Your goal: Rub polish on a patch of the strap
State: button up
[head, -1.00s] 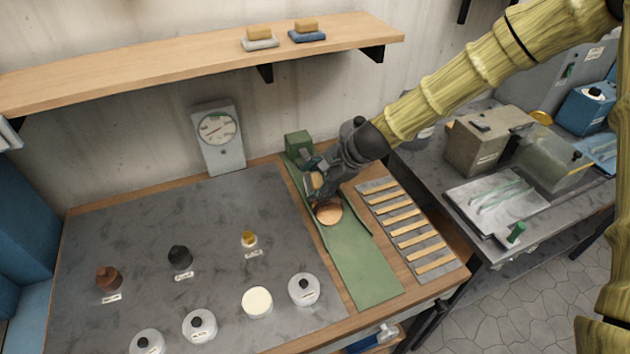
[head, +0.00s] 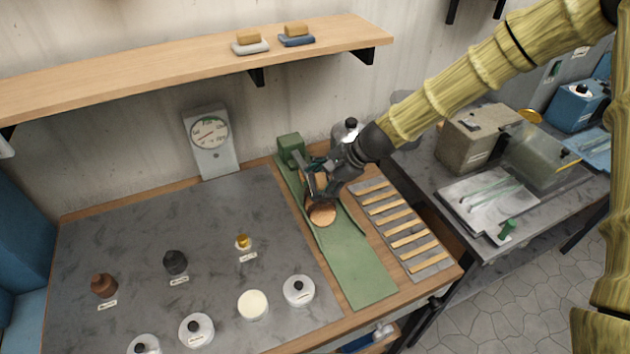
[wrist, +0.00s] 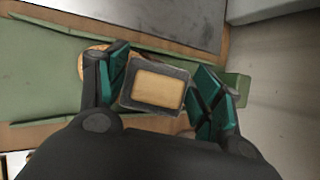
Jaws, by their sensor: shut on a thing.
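A long green strap (head: 355,268) lies over the wooden strip right of the grey bench mat, with a green block (head: 291,148) at its far end. A round copper-tan patch (head: 321,213) sits on it; in the wrist view the patch (wrist: 88,66) is partly hidden behind a finger. My gripper (head: 318,182) is shut on a dark block with a tan top (wrist: 158,88), just beyond the patch and over the strap. I cannot tell whether the block's underside touches the strap.
Several lidded jars and an open cream tin (head: 253,305) stand on the grey mat (head: 130,230). A slatted rack (head: 405,228) is right of the strap. A dial gauge (head: 211,140) leans on the wall. The shelf (head: 180,65) above carries two tan-topped blocks.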

jog(key=shift+w+d+f+p, duration=0.1)
jog(key=shift+w+d+p, duration=0.15)
jog(key=shift+d, duration=0.5)
jog(key=shift+w+d+f+p, duration=0.1)
jog(key=shift+w+d+p, duration=0.1)
jog(key=shift+d, duration=0.5)
jog(key=shift+a, duration=0.1)
jog(key=shift+s+a+r, duration=0.1)
jog(key=shift+s+a, duration=0.2)
jog(key=shift+a, duration=0.65)
jog(key=shift+s+a+r, duration=0.1)
jog(key=shift+s+a, duration=0.15)
jog(key=shift+a, duration=0.75)
jog(key=shift+s+a, duration=0.3)
jog(key=shift+a, duration=0.65)
jog(key=shift+r, duration=0.1)
jog(key=shift+s+d+r+p, duration=0.1)
jog(key=shift+s+r+p, duration=0.3)
jog(key=shift+r+p, duration=0.4)
jog(key=shift+s+d+r+p, duration=0.1)
jog(key=shift+s+r+p, duration=0.3)
jog(key=shift+r, duration=0.55)
jog(key=shift+s+d+r+p, duration=0.1)
jog(key=shift+s+r+p, duration=0.25)
jog(key=shift+r+p, duration=0.45)
jog(key=shift+r, duration=0.1)
